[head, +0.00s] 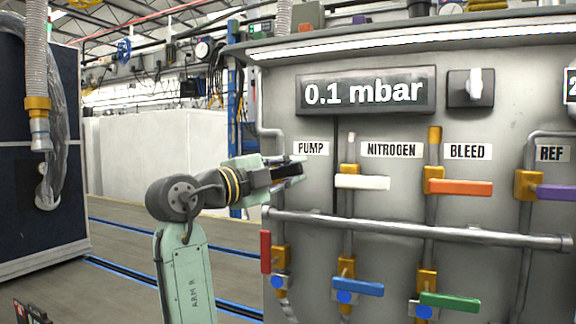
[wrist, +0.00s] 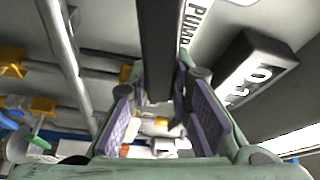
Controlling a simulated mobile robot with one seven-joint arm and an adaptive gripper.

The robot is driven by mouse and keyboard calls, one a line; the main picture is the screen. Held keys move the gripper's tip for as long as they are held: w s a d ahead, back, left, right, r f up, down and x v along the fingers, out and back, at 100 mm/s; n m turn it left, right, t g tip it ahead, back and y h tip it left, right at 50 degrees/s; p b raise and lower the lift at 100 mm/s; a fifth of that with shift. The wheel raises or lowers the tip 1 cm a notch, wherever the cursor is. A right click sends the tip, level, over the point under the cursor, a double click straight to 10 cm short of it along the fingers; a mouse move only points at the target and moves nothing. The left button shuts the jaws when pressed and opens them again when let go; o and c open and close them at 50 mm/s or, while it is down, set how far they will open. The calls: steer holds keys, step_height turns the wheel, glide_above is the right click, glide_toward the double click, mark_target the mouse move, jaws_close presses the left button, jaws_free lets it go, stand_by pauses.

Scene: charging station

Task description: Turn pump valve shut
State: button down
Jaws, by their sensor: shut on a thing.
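The PUMP label (head: 311,148) is on the grey panel in the head view, and part of it shows in the wrist view (wrist: 195,22). My gripper (head: 290,171) is just below and left of that label. It is shut on a black bar-shaped handle (head: 286,172), which I take for the pump valve handle. In the wrist view the black handle (wrist: 158,50) runs down between the purple pads of my gripper (wrist: 160,105).
The white (head: 362,183), orange (head: 460,188) and purple (head: 556,192) handles sit to the right. A horizontal rail (head: 420,229) crosses below. Red (head: 266,252), blue (head: 358,288) and green (head: 449,302) handles are lower. The gauge (head: 366,92) reads 0.1 mbar.

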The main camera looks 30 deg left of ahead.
steer(key=shift+d+f+m+g, duration=0.1)
steer(key=shift+f+m+g, duration=0.55)
steer(key=shift+m, duration=0.75)
steer(key=shift+f, duration=0.15)
steer(key=c, duration=1.4)
jaws_free()
steer(key=shift+c, duration=0.2)
steer(key=v, duration=1.2)
